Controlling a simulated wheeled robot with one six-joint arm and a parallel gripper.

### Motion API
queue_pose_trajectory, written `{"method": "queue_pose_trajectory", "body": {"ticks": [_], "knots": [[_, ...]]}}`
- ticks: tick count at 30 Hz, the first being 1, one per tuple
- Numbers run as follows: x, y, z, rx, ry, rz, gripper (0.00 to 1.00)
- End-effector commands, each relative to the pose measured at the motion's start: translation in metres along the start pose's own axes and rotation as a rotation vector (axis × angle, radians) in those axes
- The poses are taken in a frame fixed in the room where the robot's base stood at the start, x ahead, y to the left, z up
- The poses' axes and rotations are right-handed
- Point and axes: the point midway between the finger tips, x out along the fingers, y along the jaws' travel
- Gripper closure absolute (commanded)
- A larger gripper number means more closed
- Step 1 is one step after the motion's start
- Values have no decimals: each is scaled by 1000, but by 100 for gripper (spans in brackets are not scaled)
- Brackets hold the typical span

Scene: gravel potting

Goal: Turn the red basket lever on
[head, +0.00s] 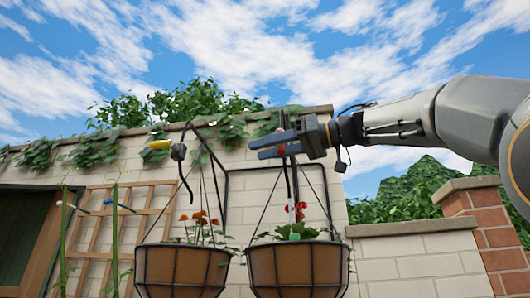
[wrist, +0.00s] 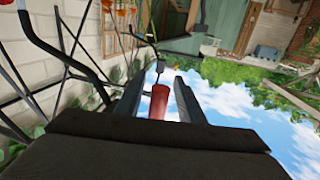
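The red lever (wrist: 158,106) shows in the wrist view as a red handle between the two fingers of my gripper (wrist: 160,95). Gaps show on both sides of it, so the fingers look open around it, not closed on it. In the head view my gripper (head: 268,146) reaches in from the right, fingers pointing left, above the right hanging basket (head: 298,272). There the lever is mostly hidden behind the fingers; only a small bit of red (head: 280,130) shows. I cannot tell whether the lever touches a finger.
A yellow lever (head: 160,144) sticks out left on the bracket above the left hanging basket (head: 182,272). Dark bracket bars and hanger rods surround my gripper. A pale block wall (head: 265,190) with ivy stands behind; a wooden trellis (head: 95,240) is at left.

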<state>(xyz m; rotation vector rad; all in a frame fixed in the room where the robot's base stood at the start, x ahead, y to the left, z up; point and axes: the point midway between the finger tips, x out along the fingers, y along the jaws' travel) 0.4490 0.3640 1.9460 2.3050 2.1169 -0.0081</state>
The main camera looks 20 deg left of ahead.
Motion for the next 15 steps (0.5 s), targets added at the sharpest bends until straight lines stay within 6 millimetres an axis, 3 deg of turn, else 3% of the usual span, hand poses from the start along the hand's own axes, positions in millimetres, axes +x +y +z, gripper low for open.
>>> {"method": "queue_pose_trajectory", "body": {"ticks": [8,15], "knots": [[-2,1,1,1,-2,1,65],[-32,2,3,1,-1,5,65]]}}
